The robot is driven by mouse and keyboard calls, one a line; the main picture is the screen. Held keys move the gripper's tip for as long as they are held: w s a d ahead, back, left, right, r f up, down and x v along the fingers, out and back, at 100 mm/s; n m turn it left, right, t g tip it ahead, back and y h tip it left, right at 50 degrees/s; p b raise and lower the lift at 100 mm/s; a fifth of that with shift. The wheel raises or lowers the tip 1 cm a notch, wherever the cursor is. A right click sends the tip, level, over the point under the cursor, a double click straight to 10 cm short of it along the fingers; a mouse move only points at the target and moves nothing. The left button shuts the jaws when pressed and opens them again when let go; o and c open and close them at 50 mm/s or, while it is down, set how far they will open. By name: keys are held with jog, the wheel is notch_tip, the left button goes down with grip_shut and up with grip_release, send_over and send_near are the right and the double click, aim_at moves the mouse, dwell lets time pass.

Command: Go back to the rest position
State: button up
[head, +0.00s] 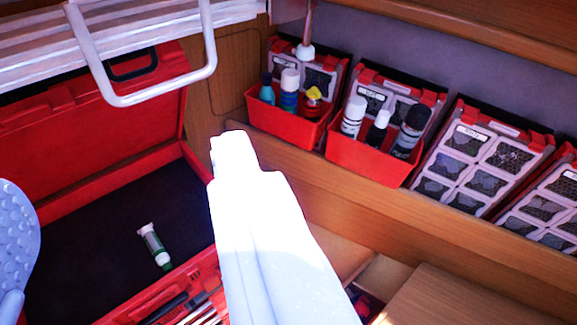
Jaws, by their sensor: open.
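My gripper (232,150) is the bright white shape reaching up from the bottom middle. It is strongly lit and seen nearly edge-on, so the gap between its fingers is hard to make out. It is open, with nothing seen held at its tip. The tip appears in front of the wooden shelf front, between the open red case and the red bins. No marker of a rest position shows.
An open red case (85,190) stands at left, with a green-and-white tube (154,246) on its dark inside. Red bins (365,152) with bottles line the wooden shelf (400,215) at right. A white bar handle (150,98) hangs at upper left. A pale dimpled shape (17,240) is at the left edge.

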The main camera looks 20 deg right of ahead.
notch_tip(320, 180, down, 39)
jog(key=a+b, duration=0.1)
jog(key=b, duration=3.8)
jog(key=shift+s, duration=0.35)
jog(key=shift+r, duration=0.1)
